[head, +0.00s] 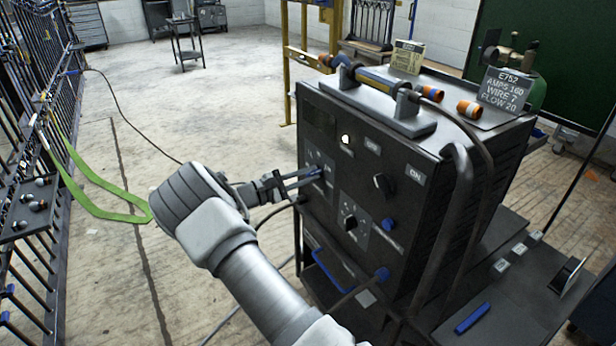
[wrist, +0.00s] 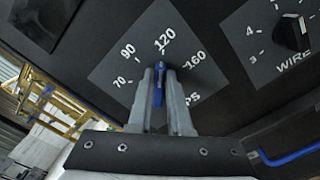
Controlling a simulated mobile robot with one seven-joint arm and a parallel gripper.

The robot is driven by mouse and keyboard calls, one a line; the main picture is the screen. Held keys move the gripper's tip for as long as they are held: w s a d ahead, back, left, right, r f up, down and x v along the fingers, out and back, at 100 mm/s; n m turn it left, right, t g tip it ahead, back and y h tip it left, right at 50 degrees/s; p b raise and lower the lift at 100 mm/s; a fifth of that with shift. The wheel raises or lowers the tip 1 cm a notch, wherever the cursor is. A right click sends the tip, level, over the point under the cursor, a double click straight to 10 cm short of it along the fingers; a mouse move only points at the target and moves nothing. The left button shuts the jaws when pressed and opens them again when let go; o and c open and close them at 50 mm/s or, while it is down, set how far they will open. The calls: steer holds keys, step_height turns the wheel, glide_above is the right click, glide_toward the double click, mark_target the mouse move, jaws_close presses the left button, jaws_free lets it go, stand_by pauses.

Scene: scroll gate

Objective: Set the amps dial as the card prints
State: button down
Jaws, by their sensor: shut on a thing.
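The card (head: 505,88) stands on top of the dark welding machine (head: 400,165) and prints E752, AMPS 160, WIRE 7, FLOW 20. The amps dial plate (wrist: 135,75) shows 70, 90, 120 and 160 in the wrist view. My gripper (wrist: 160,75) is shut on the blue amps knob (wrist: 157,95), whose visible part lies between the fingers, below the 120 mark. The fingers hide most of the knob, so I cannot tell its exact setting. In the head view my gripper (head: 318,174) reaches the front panel from the left.
The wire dial (wrist: 292,33) sits right of the amps dial. A black switch (head: 382,184) marked ON, blue knobs and a blue handle (head: 333,270) are nearby on the panel. A torch (head: 375,78) and orange-banded cylinders lie on top.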

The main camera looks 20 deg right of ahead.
steer(key=shift+a+f, duration=0.1)
stand_by(0.5)
steer(key=c, duration=0.8)
jaws_free()
steer(key=shift+c, duration=0.2)
steer(key=s+a+p, duration=0.3)
steer(key=a, duration=1.4)
steer(key=shift+s, duration=0.2)
